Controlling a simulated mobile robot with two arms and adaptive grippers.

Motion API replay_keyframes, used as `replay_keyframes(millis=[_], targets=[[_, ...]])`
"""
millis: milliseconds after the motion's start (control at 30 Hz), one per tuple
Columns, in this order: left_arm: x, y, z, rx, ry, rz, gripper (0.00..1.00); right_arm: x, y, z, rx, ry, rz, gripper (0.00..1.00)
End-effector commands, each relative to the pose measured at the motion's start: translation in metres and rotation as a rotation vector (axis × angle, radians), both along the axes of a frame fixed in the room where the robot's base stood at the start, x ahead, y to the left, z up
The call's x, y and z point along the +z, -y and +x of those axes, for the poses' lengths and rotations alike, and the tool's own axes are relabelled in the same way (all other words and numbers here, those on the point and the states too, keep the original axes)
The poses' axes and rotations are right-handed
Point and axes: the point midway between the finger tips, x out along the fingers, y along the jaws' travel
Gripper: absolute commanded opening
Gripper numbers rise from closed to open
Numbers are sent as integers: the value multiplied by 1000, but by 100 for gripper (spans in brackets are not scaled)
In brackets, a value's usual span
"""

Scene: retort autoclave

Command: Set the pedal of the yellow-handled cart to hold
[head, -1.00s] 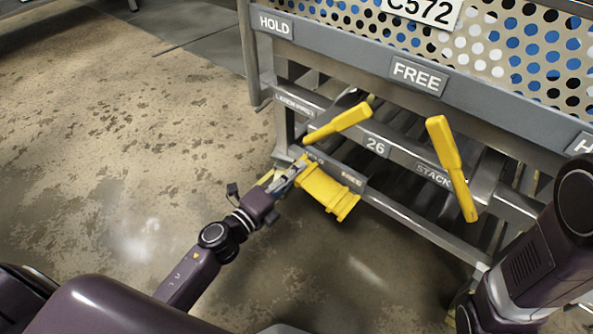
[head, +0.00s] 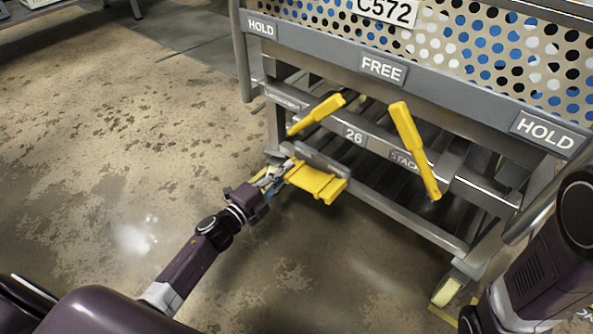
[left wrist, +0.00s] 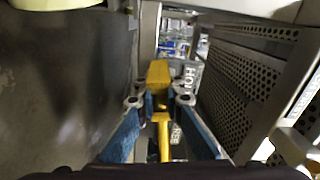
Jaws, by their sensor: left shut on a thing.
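The cart (head: 385,70) stands at the upper right in the head view, with two yellow handles (head: 316,115) (head: 415,150) on its near end. Its yellow pedal (head: 318,182) sits low under the left handle, with a grey plate along its back edge. My left gripper (head: 279,174) is at the pedal's left end and shut on it. In the left wrist view, the yellow piece (left wrist: 158,75) lies between the fingertips of my left gripper (left wrist: 159,98). Small labels by the pedal are hidden, so its setting is unclear. My right gripper is out of view.
The cart's bar carries a FREE sign (head: 382,68) between two HOLD signs (head: 260,26) (head: 545,131). A caster wheel (head: 447,291) stands at its near right corner. Open floor (head: 120,130) lies to the left.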

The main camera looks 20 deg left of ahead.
Motion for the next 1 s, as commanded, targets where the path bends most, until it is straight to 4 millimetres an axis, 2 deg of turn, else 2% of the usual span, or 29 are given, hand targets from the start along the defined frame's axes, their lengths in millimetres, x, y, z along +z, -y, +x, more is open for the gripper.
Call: replay_keyframes(millis=[433,467,600,867,1000], targets=[[-6,3,-1,-3,-23,-60,0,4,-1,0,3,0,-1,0],[-6,3,-1,-3,-23,-59,12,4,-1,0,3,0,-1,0],[-5,3,-1,-3,-22,-58,26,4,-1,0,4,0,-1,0],[-4,3,-1,-3,-20,-57,26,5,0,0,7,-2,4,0],[-5,0,-9,-2,-21,-56,26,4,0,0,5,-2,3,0]])
